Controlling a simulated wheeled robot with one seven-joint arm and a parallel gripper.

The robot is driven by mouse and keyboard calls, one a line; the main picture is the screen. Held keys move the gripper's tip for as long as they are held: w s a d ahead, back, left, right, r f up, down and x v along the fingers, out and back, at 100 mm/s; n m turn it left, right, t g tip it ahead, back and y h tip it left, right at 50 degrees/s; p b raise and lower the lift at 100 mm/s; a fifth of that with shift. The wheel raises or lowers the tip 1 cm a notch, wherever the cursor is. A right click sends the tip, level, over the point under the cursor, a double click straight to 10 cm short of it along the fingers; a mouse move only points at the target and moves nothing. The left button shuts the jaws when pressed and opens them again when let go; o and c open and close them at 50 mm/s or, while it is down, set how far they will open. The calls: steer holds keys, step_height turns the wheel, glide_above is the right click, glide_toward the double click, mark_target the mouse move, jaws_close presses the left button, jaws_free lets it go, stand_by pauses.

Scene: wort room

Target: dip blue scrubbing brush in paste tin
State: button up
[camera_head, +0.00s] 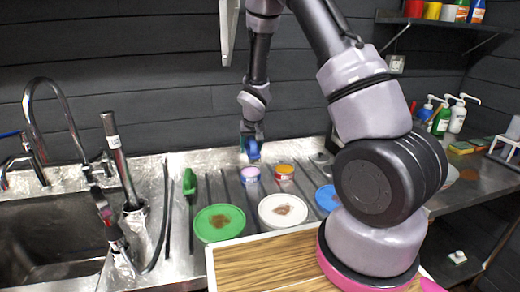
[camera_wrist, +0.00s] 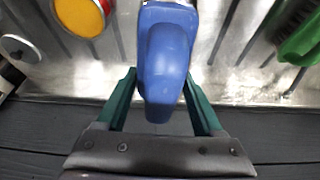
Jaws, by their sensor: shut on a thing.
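My gripper (camera_head: 251,131) is shut on the blue scrubbing brush (camera_head: 253,150) and holds it above the back of the ribbed metal drainer. In the wrist view the brush's blue handle (camera_wrist: 166,62) lies between the green fingers (camera_wrist: 160,98); its bristles are hidden. Two small tins stand just below and right of the brush in the head view: one with a pale lilac top (camera_head: 250,173) and one with an orange-yellow top (camera_head: 285,170). The orange-yellow one shows in the wrist view (camera_wrist: 80,15). I cannot tell which is the paste tin. The brush appears apart from both.
A green brush (camera_head: 189,184) lies left of the tins. Green (camera_head: 220,223), white (camera_head: 283,211) and blue (camera_head: 328,198) plates lie in front; the green and white ones bear brown stains. A sink (camera_head: 50,240) with taps is at left. Bottles (camera_head: 440,118) stand at right.

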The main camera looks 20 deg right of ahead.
steer(key=shift+w+a+f, duration=0.2)
steer(key=shift+a, duration=0.15)
steer(key=shift+f, duration=2.75)
steer(key=shift+f, duration=0.3)
steer(key=shift+r, duration=3.55)
